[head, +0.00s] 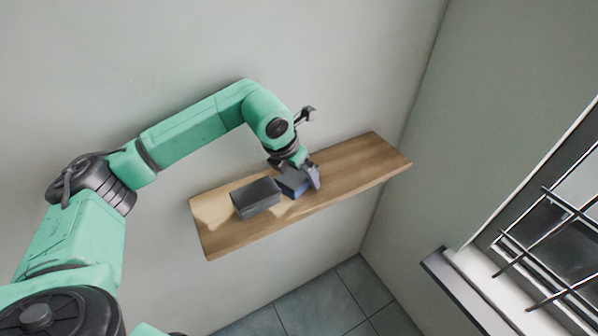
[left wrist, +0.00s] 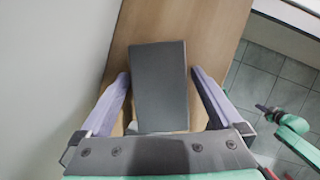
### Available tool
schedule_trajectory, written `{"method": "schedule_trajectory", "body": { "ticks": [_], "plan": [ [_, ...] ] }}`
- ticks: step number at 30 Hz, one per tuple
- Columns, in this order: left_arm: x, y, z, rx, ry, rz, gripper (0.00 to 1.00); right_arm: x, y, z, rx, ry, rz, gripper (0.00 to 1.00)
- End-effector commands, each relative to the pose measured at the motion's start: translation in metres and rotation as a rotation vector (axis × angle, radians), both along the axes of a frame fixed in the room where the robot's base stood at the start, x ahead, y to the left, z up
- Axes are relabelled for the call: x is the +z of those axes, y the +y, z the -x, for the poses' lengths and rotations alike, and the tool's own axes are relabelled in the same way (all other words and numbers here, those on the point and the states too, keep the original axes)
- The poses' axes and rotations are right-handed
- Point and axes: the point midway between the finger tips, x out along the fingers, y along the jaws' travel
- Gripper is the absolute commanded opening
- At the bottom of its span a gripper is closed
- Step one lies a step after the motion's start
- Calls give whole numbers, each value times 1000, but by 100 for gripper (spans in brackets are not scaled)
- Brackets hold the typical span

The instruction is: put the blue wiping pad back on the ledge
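The blue wiping pad (head: 293,184) has a dark grey top and blue sides. It lies on the wooden ledge (head: 360,165), right of a dark grey block. My left gripper (head: 303,174) is down at the pad in the head view. In the left wrist view, the dark top of the pad (left wrist: 160,85) is between the two pale purple fingers of the left gripper (left wrist: 160,80). A narrow gap shows on each side, so the fingers look open around it. The pad appears flat on the wood. My right gripper is outside the head view.
The dark grey block (head: 256,198) sits on the ledge close to the pad's left. Bare wood runs to the ledge's right end. A wall stands behind the ledge. A barred window with a sill (head: 480,280) is at the right. Part of my right arm (left wrist: 292,130) shows small.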

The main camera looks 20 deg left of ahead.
Motion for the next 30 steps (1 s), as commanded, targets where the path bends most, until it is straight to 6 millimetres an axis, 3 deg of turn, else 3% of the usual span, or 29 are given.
{"method": "schedule_trajectory", "body": {
  "ticks": [9,21,24,30],
  "plan": [
    [8,1,2,0,-3,1,100,-1,0,0,-1,1,0,0],
    [98,12,38,-1,-4,0,100,-21,1,-1,-2,-1,0,0],
    [110,13,43,-1,-3,1,100,-22,1,-1,-2,-1,0,0],
    [114,13,45,-1,1,-1,100,-21,1,-1,-1,-1,0,0]
  ]
}}
